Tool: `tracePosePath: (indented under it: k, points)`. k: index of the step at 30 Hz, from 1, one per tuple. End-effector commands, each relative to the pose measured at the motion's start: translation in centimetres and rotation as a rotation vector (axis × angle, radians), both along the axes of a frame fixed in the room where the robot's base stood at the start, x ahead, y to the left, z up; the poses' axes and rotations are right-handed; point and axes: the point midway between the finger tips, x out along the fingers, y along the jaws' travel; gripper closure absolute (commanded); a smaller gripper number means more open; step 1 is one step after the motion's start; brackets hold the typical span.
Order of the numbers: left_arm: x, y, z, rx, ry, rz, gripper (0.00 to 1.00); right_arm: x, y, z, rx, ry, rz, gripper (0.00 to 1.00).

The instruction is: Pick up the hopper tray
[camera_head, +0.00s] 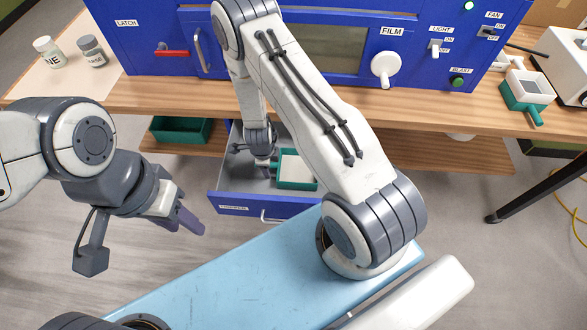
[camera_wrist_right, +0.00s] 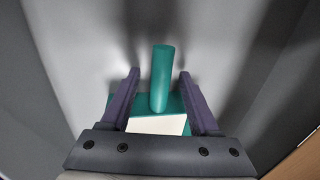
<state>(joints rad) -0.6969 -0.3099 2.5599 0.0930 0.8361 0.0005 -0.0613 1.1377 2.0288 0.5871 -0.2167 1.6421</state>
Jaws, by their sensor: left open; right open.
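The hopper tray, a green tray with a white top (camera_head: 297,170), lies in the open blue drawer (camera_head: 222,178). In the right wrist view its round green handle (camera_wrist_right: 162,65) points away between my two purple fingers, with a gap on each side. My right gripper (camera_wrist_right: 160,82) is open and reaches down into the drawer at the tray's left end; in the head view my arm partly hides it. My left gripper (camera_head: 187,217) is open and empty, left of the drawer and clear of it.
A blue cabinet (camera_head: 330,45) stands on the wooden bench (camera_head: 430,105) above the drawer. A similar green and white piece (camera_head: 527,88) lies on the bench at right. A green bin (camera_head: 180,130) sits on the lower shelf. Drawer walls enclose my right gripper.

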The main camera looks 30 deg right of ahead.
Motion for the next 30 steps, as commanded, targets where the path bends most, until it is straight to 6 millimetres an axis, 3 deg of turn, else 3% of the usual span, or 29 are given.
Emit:
tracePosePath:
  k: [3, 6, 8, 30]
  points:
    - [0.0, 0.0, -0.01, 0.0, 0.0, 0.0, 0.58, 0.01, 0.0, 0.02, 0.0, 0.0, 0.0, 0.42]
    - [0.0, 0.0, -0.02, 0.0, 0.0, 0.0, 0.58, 0.0, 0.01, 0.03, 0.0, 0.0, 0.001, 0.8]
    - [0.0, 0.0, -0.02, 0.0, 0.0, 0.0, 0.58, 0.01, 0.02, 0.03, 0.0, 0.0, 0.001, 1.0]
    - [-0.01, 0.01, -0.01, 0.0, 0.0, 0.0, 0.58, 0.02, 0.03, 0.06, 0.0, 0.0, 0.001, 1.0]
